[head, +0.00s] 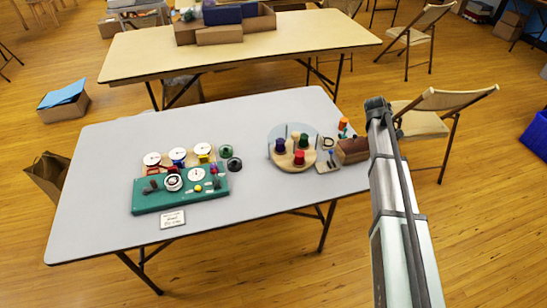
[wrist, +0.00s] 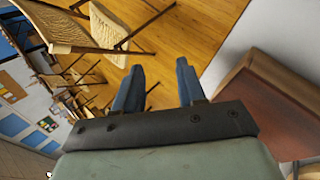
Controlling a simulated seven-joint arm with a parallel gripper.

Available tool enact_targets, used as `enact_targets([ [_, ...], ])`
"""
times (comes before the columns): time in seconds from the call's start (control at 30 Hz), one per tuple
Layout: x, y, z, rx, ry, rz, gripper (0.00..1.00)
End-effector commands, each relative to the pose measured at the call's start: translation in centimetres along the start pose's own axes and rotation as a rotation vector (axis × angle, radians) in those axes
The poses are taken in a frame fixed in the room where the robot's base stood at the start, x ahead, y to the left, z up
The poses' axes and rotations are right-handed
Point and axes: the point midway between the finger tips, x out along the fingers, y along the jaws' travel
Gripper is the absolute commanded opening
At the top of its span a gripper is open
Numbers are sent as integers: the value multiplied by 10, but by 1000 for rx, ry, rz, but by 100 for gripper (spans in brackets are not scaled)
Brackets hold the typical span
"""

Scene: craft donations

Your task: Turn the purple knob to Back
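A teal control panel (head: 150,204) lies on the left part of the grey table, with dials, small knobs and levers on it. A small purple-looking knob (head: 213,169) is near its back right corner; its pointer and any "Back" mark are too small to read. My gripper is at the far end of my arm, which rises at the right of the head view, well away from the panel. In the wrist view my gripper (wrist: 161,84) has its two dark fingers apart with nothing between them. The panel and knob are not in the wrist view.
The grey table (head: 260,210) also holds a round wooden tray (head: 292,166) with coloured spools and a brown box (head: 352,150), which shows close by on the right of the wrist view (wrist: 285,95). A small sign (head: 171,218) lies before the panel. The table's front middle is clear.

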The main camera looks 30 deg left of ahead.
Motion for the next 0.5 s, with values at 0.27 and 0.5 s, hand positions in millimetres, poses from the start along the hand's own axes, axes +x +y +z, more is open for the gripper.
enact_targets([
  [0.27,-102,-36,-134,-274,113,-64,40],
  [0.5,-182,-116,-217,-501,205,-173,40],
])
